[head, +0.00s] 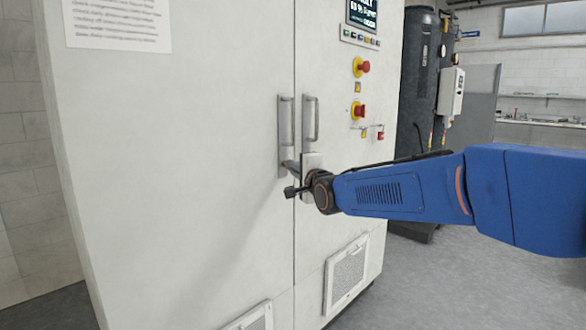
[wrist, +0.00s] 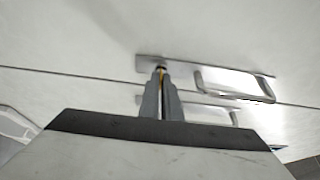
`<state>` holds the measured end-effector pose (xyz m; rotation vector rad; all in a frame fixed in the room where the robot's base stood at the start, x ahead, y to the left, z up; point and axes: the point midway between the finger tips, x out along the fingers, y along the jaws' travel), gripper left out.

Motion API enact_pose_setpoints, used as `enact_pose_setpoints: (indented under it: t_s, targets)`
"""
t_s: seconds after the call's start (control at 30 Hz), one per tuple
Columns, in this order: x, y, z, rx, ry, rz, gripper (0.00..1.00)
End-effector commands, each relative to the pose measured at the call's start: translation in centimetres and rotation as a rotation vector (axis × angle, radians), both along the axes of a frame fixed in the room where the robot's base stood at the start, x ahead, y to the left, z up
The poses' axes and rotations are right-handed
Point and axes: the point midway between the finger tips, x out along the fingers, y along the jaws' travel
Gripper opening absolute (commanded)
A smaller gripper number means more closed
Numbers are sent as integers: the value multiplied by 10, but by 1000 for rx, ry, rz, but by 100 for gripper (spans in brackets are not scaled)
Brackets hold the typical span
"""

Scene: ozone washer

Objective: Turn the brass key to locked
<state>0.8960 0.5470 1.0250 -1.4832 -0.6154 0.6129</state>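The brass key shows in the wrist view as a thin yellow strip (wrist: 162,80) between the fingers of my gripper (wrist: 161,78). The fingers are close together on both sides of it. A small dark round part lies just beyond their tips, at the end of a metal handle plate (wrist: 145,66). In the head view my gripper (head: 286,164) is at the lower end of the left door handle (head: 285,122). The key is hidden there, and I cannot read its lock position.
The pale cabinet has two doors with a seam between them. Red buttons (head: 361,67) and a display (head: 362,14) are higher on the right door. Vents (head: 346,272) are low down. Open floor lies at the right.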

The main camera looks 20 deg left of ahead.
Motion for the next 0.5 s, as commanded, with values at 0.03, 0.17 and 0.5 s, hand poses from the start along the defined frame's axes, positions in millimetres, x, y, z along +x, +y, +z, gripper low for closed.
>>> enact_pose_setpoints:
  t_s: [0.03, 0.17, 0.5]
  targets:
    - [0, 0, -1, -2, -2, 0, 0]
    - [0, 0, -1, -11, -24, 0, 0]
    - [0, 0, -4, -90, -213, 0, 0]
